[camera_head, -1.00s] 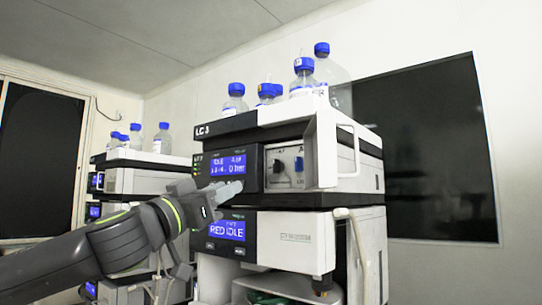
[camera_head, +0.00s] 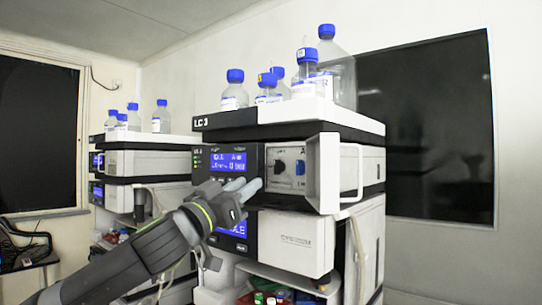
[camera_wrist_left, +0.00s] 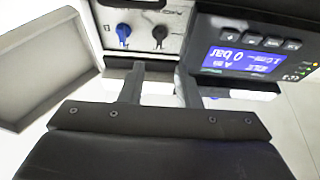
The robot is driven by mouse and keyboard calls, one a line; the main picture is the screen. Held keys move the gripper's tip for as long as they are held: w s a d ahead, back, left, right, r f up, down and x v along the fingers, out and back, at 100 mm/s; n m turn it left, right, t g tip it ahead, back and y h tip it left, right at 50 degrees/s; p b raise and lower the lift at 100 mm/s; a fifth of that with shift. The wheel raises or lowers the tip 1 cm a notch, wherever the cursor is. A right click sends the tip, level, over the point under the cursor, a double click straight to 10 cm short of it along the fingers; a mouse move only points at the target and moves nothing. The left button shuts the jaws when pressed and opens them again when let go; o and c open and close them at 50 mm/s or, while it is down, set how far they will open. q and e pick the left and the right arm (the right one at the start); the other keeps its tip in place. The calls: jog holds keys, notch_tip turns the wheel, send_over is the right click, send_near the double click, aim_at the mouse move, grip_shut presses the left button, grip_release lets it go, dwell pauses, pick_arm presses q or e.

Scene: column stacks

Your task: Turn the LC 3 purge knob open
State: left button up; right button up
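The LC 3 stack (camera_head: 212,123) stands at the centre of the head view. Its upper module has a pale recessed panel with a black knob (camera_head: 280,167) and a smaller blue knob (camera_head: 300,167). Both show in the left wrist view, the blue knob (camera_wrist_left: 123,31) left of the black knob (camera_wrist_left: 160,33). Which is the purge knob I cannot read from the labels. My left gripper (camera_head: 252,187) is in front of the module, just lower left of the knobs. In the wrist view its fingers (camera_wrist_left: 160,72) are apart and empty, below the black knob and not around it. My right gripper is not in view.
A white open door (camera_head: 341,172) juts out at the panel's right side. The lit display (camera_head: 229,162) is left of the knobs. Blue-capped bottles (camera_head: 235,90) stand on top of the stack. Another instrument stack (camera_head: 150,163) is behind at left.

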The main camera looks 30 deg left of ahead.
aim_at(275, 165)
pick_arm(q)
jog(key=p+x, duration=0.6)
jog(key=x, duration=0.2)
jog(key=shift+d, duration=0.1)
jog(key=shift+p+x, duration=0.7)
jog(key=shift+x, duration=0.1)
jog(key=shift+f, duration=0.1)
